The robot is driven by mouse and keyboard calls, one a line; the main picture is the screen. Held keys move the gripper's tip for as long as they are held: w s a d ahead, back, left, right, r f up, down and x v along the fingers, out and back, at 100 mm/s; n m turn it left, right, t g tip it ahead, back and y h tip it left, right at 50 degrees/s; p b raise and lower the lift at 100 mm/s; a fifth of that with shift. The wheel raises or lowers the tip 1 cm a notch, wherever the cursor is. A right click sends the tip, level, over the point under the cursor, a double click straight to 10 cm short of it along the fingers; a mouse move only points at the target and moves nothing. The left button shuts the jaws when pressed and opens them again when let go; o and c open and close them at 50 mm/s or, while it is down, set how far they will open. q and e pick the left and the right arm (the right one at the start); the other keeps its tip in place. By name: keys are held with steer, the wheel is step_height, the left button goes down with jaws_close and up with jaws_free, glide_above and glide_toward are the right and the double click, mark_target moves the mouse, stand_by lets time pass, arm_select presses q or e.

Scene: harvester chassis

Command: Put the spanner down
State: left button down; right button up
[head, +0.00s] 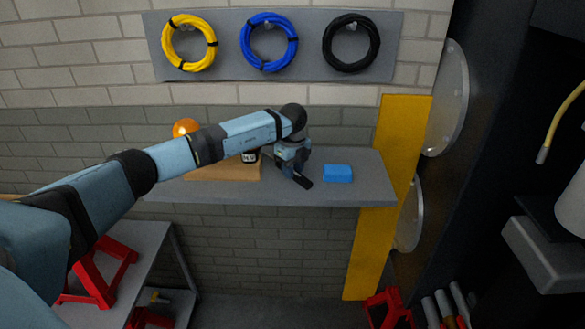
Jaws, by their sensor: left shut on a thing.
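My left gripper (297,174) is over the grey shelf (365,190) on the brick wall, close to its front edge, with the fingers pointing down. It is shut on the spanner, a small dark piece (304,182) at the fingertips. Most of the spanner is hidden or too small to make out, and I cannot tell whether it touches the shelf. My right gripper is not in view.
A blue box (337,173) sits on the shelf just right of my gripper. A wooden board (225,173), a dark container (250,157) and an orange round thing (185,127) are to the left. A yellow post (385,220) stands at the shelf's right end.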

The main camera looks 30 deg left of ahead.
arm_select(q)
steer(key=shift+s+f, duration=0.15)
steer(key=shift+f, duration=0.05)
steer(key=c, duration=0.9)
jaws_free()
steer(key=shift+f, duration=0.1)
steer(key=shift+o, duration=0.2)
